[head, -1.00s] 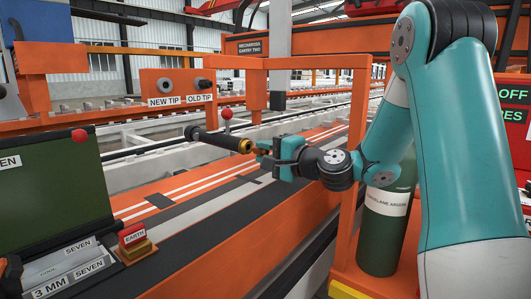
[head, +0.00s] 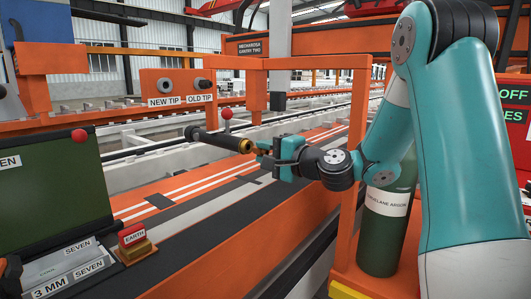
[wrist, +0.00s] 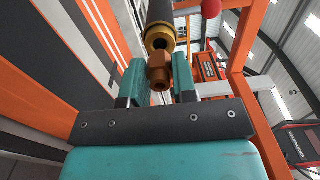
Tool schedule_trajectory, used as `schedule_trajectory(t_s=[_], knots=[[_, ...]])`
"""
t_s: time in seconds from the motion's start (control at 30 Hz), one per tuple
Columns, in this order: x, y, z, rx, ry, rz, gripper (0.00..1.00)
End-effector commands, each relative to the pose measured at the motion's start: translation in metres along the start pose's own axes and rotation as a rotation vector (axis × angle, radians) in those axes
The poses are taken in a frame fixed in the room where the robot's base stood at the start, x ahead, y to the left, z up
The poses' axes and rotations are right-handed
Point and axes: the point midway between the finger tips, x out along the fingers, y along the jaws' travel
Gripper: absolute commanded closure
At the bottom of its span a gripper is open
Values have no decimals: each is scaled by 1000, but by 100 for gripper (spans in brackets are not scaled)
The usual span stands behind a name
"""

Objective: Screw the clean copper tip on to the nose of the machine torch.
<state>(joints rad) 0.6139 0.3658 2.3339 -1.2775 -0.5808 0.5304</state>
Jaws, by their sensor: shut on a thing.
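The machine torch (head: 215,138) is a black tube pointing right, with a brass nose (head: 245,146). The nose also shows at the top of the wrist view (wrist: 159,37). My gripper (head: 264,151) is at the nose end, its teal fingers either side of the copper tip. In the wrist view my gripper (wrist: 158,82) is shut on the copper tip (wrist: 159,72), which lines up with the nose and appears to meet it. How far the tip is threaded on cannot be told. In the head view the fingers mostly hide the tip.
An orange panel (head: 180,87) behind the torch carries NEW TIP and OLD TIP labels below two round fittings. A red-knobbed lever (head: 227,115) rises beside the torch. A green gas cylinder (head: 386,230) stands below my arm. A red EARTH block (head: 133,240) is at front left.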

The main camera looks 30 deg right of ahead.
Motion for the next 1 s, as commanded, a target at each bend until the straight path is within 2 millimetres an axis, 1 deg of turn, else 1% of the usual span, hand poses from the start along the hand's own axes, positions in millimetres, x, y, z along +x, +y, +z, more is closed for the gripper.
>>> schedule_trajectory(t_s=[0.27,1.0], knots=[[2,0,0,1,-1,0,100],[21,0,0,0,-1,1,100]])
